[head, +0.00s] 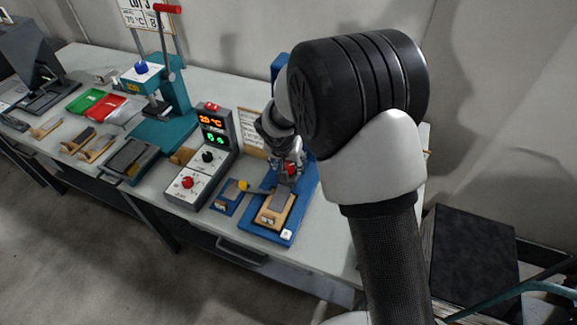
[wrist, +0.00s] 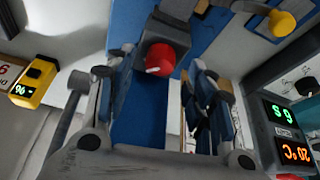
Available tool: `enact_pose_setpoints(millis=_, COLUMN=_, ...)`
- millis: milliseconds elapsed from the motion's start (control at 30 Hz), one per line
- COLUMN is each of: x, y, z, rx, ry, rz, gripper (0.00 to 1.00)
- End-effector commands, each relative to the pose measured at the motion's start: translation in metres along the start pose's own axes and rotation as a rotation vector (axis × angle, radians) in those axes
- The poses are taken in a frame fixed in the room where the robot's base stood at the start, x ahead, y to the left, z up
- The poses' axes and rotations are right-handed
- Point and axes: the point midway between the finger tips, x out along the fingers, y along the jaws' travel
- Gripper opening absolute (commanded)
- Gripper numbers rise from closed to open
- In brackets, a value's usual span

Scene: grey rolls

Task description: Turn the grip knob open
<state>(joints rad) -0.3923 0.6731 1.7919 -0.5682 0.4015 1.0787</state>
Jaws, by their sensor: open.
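A red knob (wrist: 162,58) with a white pointer mark sits on a grey block of the blue fixture (wrist: 140,115). I take it to be the grip knob. In the head view the red knob (head: 291,169) shows small, just under my gripper (head: 287,155), above the blue fixture base (head: 305,205). In the wrist view my gripper (wrist: 165,75) is open, with one finger on each side of the red knob. Gaps show between the knob and both fingers, so it seems untouched. Its depth between the fingertips is hard to tell.
A control box (head: 217,130) with lit digits and another red dial (head: 188,181) stands left of the fixture. A yellow knob (head: 243,185) is nearby, also seen in the wrist view (wrist: 282,22). A teal press (head: 174,100) stands further left. My arm hides the bench's right part.

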Motion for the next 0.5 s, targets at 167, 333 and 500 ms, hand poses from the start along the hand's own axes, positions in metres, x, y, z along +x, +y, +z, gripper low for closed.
enact_pose_setpoints(millis=167, x=0.019, y=0.000, z=0.000, rx=0.001, ry=0.000, rz=0.001, gripper=0.50)
enact_pose_setpoints(millis=333, x=0.023, y=0.000, z=0.000, rx=0.000, ry=0.000, rz=0.000, gripper=0.50)
enact_pose_setpoints(millis=500, x=0.022, y=0.000, z=0.000, rx=0.000, ry=0.000, rz=0.000, gripper=0.50)
